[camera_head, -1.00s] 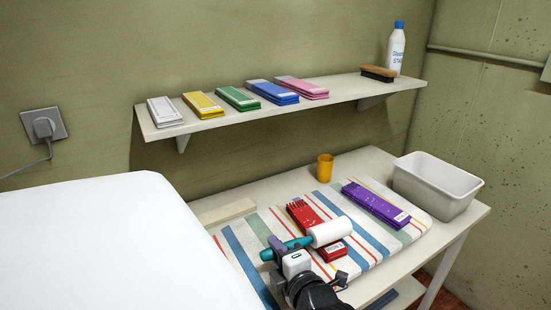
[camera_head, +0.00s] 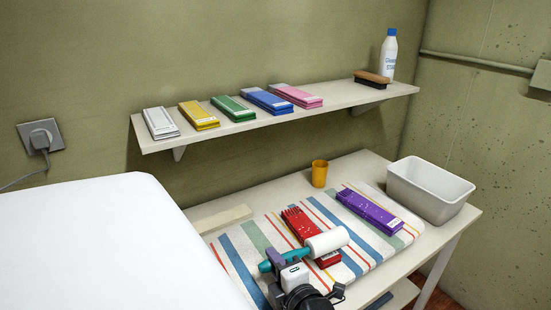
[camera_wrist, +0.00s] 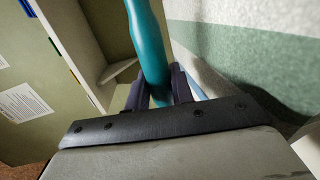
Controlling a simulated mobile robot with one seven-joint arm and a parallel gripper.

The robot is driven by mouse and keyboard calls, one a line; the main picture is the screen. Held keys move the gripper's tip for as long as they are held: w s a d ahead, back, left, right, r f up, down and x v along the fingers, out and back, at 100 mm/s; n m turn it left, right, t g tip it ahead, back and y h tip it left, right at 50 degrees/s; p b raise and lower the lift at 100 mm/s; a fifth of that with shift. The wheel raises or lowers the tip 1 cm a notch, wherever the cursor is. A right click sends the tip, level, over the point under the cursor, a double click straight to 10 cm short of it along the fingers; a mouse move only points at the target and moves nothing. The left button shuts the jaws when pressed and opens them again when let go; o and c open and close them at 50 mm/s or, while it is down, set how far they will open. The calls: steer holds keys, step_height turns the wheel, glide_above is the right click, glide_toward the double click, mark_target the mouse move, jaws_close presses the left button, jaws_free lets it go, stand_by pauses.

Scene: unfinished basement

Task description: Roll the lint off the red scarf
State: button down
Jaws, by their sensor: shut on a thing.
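The red scarf (camera_head: 297,221) lies folded on a striped pad, with small white specks on its far part. A lint roller with a white roll (camera_head: 327,242) and a teal handle (camera_head: 267,265) is held over the near part of the scarf. The roll hides part of the scarf, and I cannot tell whether it touches. My gripper (camera_head: 280,264) is shut on the teal handle. In the wrist view the handle (camera_wrist: 148,45) runs up between my two dark fingers (camera_wrist: 160,88).
A purple folded scarf (camera_head: 369,212) with specks lies right of the red one on the striped pad (camera_head: 239,252). A yellow cup (camera_head: 319,173) and a grey bin (camera_head: 430,190) stand on the table. The wall shelf (camera_head: 345,96) holds several folded scarves, a brush (camera_head: 372,78) and a bottle (camera_head: 389,55).

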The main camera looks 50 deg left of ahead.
steer(key=shift+r+b+x, duration=0.1)
steer(key=shift+r+x, duration=0.3)
steer(key=shift+x, duration=2.1)
steer(key=shift+r+b+x, duration=0.15)
steer(key=shift+r+x, duration=0.2)
steer(key=shift+x, duration=2.2)
steer(key=shift+r+b+x, duration=0.1)
steer(key=shift+r+x, duration=0.3)
steer(key=shift+x, duration=2.1)
steer(key=shift+a, duration=0.25)
steer(key=shift+r, duration=0.15)
step_height(320, 180, up, 8)
steer(key=p, duration=0.4)
steer(key=shift+p, duration=0.35)
